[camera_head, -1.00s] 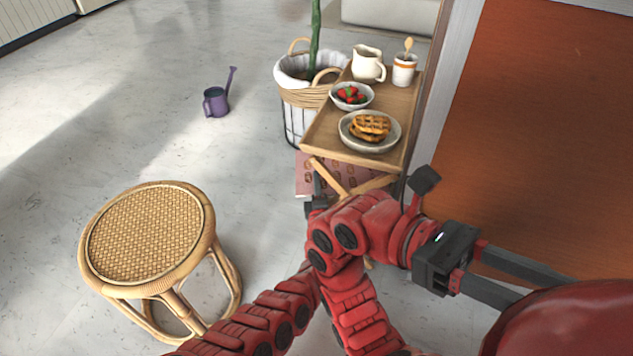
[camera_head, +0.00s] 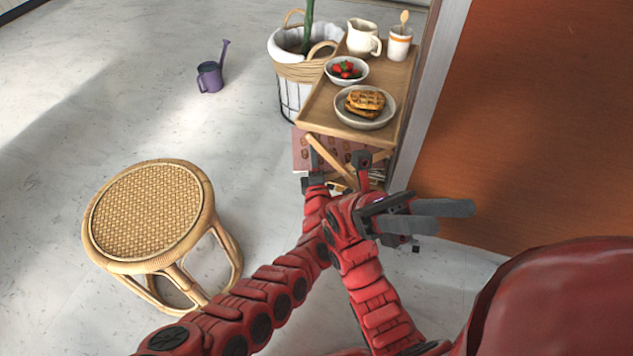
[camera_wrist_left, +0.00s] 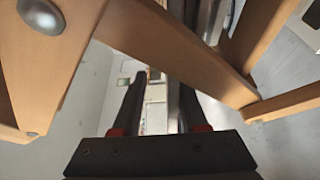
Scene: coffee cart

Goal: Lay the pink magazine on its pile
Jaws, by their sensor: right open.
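The pink magazine (camera_head: 301,150) shows partly below the front left corner of the cart's wooden top, behind my left gripper. Its cover has small brown pictures. Much of it is hidden by the cart leg and my arm. Some pale layered edges, perhaps the pile (camera_head: 376,177), show under the cart; I cannot tell clearly. My left gripper (camera_head: 316,162) is at the cart's crossed legs, beside the magazine. In the left wrist view its fingers (camera_wrist_left: 161,85) stand apart, with no magazine clearly between them. My right gripper (camera_head: 440,216) is open and empty, right of the cart's front.
The cart top (camera_head: 318,112) carries a plate of waffles (camera_head: 366,102), a bowl of strawberries (camera_head: 346,70), a jug (camera_head: 362,37) and a cup (camera_head: 399,44). Wooden legs (camera_wrist_left: 180,55) crowd my left fingers. A rattan stool (camera_head: 150,210) stands front left. A basket planter (camera_head: 290,72) adjoins the cart.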

